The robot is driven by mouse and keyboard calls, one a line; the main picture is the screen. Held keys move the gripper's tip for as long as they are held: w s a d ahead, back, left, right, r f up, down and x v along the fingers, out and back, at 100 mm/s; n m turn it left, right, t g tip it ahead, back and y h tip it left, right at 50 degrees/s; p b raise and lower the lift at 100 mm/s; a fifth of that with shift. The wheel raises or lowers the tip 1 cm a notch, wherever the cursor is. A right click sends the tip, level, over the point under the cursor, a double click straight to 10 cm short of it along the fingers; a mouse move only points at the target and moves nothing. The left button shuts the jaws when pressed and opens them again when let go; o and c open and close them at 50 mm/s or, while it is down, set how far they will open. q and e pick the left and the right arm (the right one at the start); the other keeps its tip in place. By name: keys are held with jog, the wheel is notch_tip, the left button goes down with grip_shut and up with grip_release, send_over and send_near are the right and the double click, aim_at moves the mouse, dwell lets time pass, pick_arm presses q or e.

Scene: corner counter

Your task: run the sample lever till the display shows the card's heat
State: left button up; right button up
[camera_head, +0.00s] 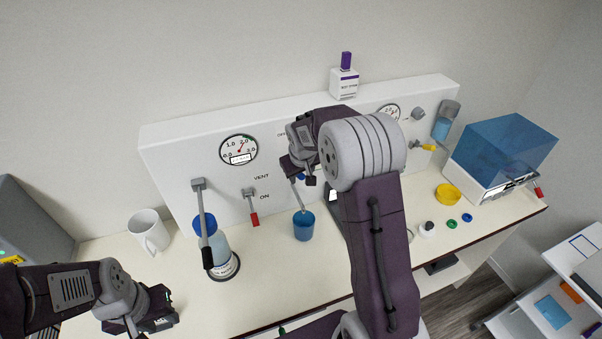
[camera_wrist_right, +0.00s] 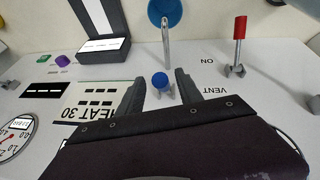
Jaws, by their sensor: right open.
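In the right wrist view, a blue-tipped lever (camera_wrist_right: 160,81) on the white panel stands between the spread fingers of my right gripper (camera_wrist_right: 161,88). The fingers are open, and I cannot tell whether either touches it. A grey spout (camera_wrist_right: 166,45) is just beyond it, over a blue cup (camera_wrist_right: 170,12), which also shows in the head view (camera_head: 304,228). The card (camera_wrist_right: 85,105) on the panel reads HEAT 30. A dark device with a white display (camera_wrist_right: 104,46) stands nearby; its reading is too small to make out. My left gripper (camera_head: 152,312) is low at the counter's left.
A red-handled lever (camera_head: 253,212) marked VENT and ON is left of the spout. A bottle (camera_head: 218,248) stands below a black-handled lever (camera_head: 203,228). A white mug (camera_head: 149,231) is at left. A yellow ring (camera_head: 448,194) and a blue-lidded box (camera_head: 504,152) are at right.

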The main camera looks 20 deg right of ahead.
jog(key=shift+w+f, duration=0.1)
jog(key=shift+w, duration=0.1)
grip_shut()
jog(key=shift+w+a, duration=0.1)
dwell(1.0)
